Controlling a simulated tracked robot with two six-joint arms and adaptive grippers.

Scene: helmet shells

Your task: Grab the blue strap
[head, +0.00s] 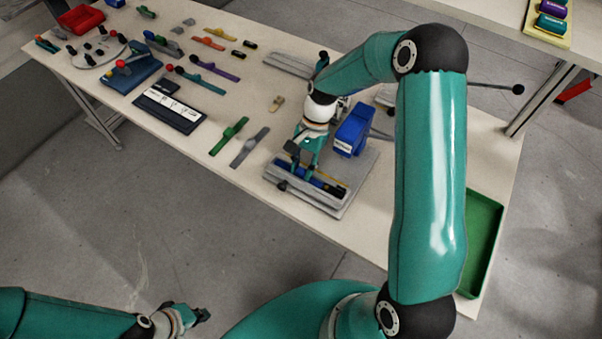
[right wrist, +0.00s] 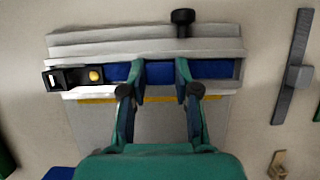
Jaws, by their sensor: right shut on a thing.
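The blue strap (head: 323,184) lies in a slot of a grey fixture (head: 348,205) on the table. In the right wrist view the strap (right wrist: 215,69) runs across the picture, with a black and white buckle-like end piece (right wrist: 72,77) at its left. My right gripper (head: 303,163) reaches down onto the strap from above. In its wrist view my right gripper (right wrist: 160,72) has its two fingertips on the strap, shut on it, with blue showing between them. My left gripper (head: 198,317) is low in the head view, away from the table; its opening is unclear.
Green (head: 229,135) and grey (head: 250,147) straps lie left of the fixture. A green tray (head: 483,245) is at the right. A black knob (right wrist: 183,16) stands at the fixture's edge.

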